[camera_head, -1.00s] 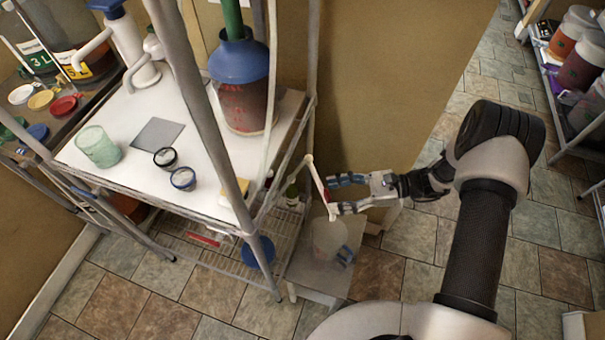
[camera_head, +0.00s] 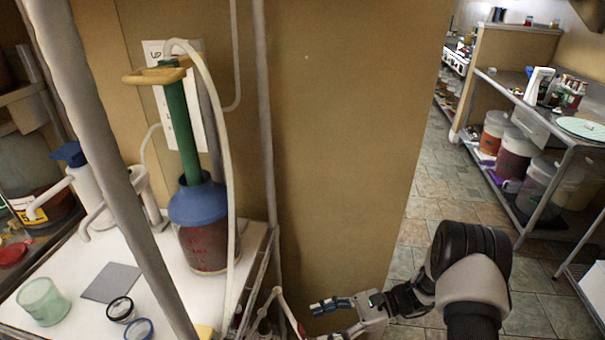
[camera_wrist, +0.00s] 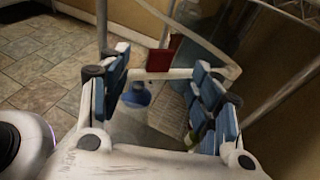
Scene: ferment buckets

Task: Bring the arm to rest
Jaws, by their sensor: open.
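My gripper (camera_head: 320,320) is at the bottom edge of the head view, to the right of the shelf unit, its lower finger partly cut off. In the wrist view my gripper (camera_wrist: 162,75) shows its two blue-padded fingers wide apart, with nothing held between them. A pale tube (camera_head: 284,304) hangs off the shelf's right side close to the fingertips. In the wrist view a red clip (camera_wrist: 163,56) on it shows at the fingertips; I cannot tell whether it touches them. My arm (camera_head: 470,265) reaches in from the lower right.
The shelf unit holds a blue-capped carboy (camera_head: 208,232) with a green siphon, a green cup (camera_head: 43,301) and a grey square (camera_head: 111,282). A tan wall (camera_head: 345,140) stands behind my gripper. Tiled floor (camera_head: 425,190) is free at right, before a rack of buckets (camera_head: 513,154).

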